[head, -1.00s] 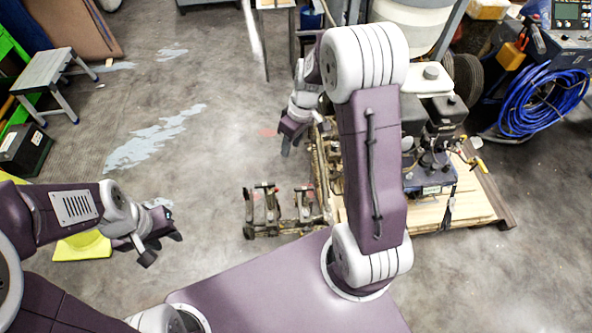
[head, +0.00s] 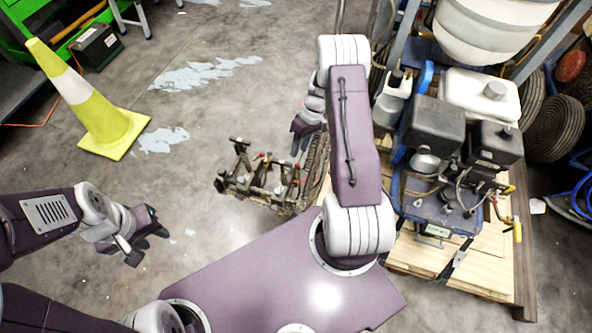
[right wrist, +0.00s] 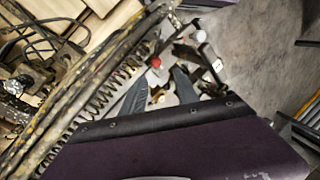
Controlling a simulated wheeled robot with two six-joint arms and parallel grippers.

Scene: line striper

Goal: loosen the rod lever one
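The line striper (head: 440,125) stands on the right in the head view. A low metal assembly with clamps and levers (head: 262,182) sits on its left side. I cannot tell which lever is rod lever one. My right gripper (head: 301,140) is above and behind this assembly in the head view, its fingers pointing down. In the right wrist view my right gripper (right wrist: 160,88) has its fingers spread, with a red knob (right wrist: 156,62) just beyond the gap between the tips. Contact cannot be told. My left gripper (head: 148,243) is open and empty over the floor at left.
A yellow-green cone (head: 90,110) stands on the floor at left. The striper rests on wooden boards (head: 470,265). A coil spring and hoses (right wrist: 95,95) lie beside my right gripper in the wrist view. Floor between cone and assembly is clear.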

